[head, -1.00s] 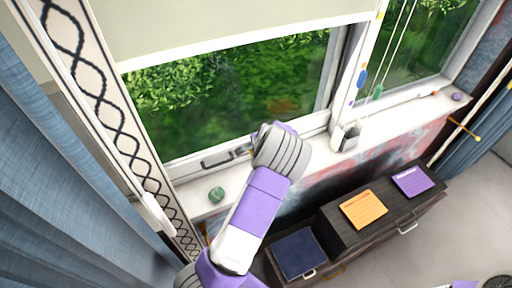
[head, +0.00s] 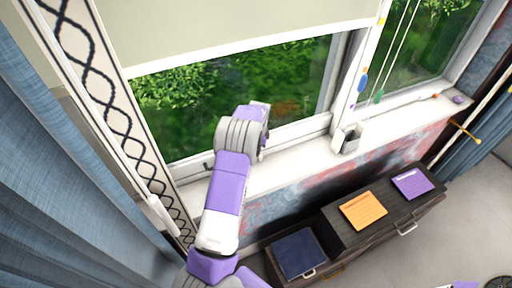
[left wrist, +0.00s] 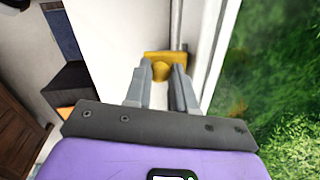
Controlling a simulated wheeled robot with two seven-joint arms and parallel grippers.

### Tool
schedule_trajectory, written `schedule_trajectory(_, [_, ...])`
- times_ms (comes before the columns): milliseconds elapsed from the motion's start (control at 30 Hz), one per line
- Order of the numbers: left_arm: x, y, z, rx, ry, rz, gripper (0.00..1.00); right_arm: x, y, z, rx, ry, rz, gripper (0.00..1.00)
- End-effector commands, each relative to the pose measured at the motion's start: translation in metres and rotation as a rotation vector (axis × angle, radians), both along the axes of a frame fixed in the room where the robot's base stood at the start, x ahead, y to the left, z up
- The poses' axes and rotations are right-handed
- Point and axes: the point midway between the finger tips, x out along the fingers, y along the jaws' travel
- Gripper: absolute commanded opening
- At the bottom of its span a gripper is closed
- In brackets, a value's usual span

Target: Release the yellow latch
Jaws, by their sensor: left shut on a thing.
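The yellow latch (left wrist: 165,56) shows in the left wrist view, a yellow plate with a rounded knob beside a grey vertical rod, against the white window frame. My left gripper (left wrist: 159,76) has its two grey fingers on either side of the knob and is shut on it. In the head view the purple and grey left arm reaches up to the window, and its wrist hides the fingers and the latch. My right gripper is not in view.
The window sill (head: 285,174) runs below the window. A small white and grey holder (head: 347,139) stands on it to the right. Below is a dark cabinet (head: 375,224) with an orange pad (head: 363,210) and a purple pad (head: 412,183). Blue curtains (head: 50,170) hang at left.

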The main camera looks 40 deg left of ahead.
Motion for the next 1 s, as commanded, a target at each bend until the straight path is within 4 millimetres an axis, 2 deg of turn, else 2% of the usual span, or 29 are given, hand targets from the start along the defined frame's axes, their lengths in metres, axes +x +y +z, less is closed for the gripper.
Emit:
schedule_trajectory(167, [-0.001, 0.001, -0.001, 0.002, 0.002, 0.001, 0.00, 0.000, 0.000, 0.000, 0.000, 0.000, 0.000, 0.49])
schedule_trajectory(200, [-0.001, 0.001, -0.002, 0.001, 0.003, 0.001, 0.26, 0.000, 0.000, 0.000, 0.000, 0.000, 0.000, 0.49])
schedule_trajectory(367, [-0.001, 0.000, -0.002, 0.001, 0.003, 0.000, 0.50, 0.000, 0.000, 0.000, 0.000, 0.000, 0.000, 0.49])
schedule_trajectory(700, [0.000, -0.001, 0.004, 0.001, -0.001, 0.000, 0.50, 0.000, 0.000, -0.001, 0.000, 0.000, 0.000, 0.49])
schedule_trajectory(767, [0.000, -0.002, 0.010, 0.001, -0.002, -0.001, 0.50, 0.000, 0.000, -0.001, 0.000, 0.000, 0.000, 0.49])
schedule_trajectory(1000, [-0.003, -0.005, 0.050, 0.001, -0.002, 0.000, 0.50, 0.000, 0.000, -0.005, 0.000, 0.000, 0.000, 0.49])
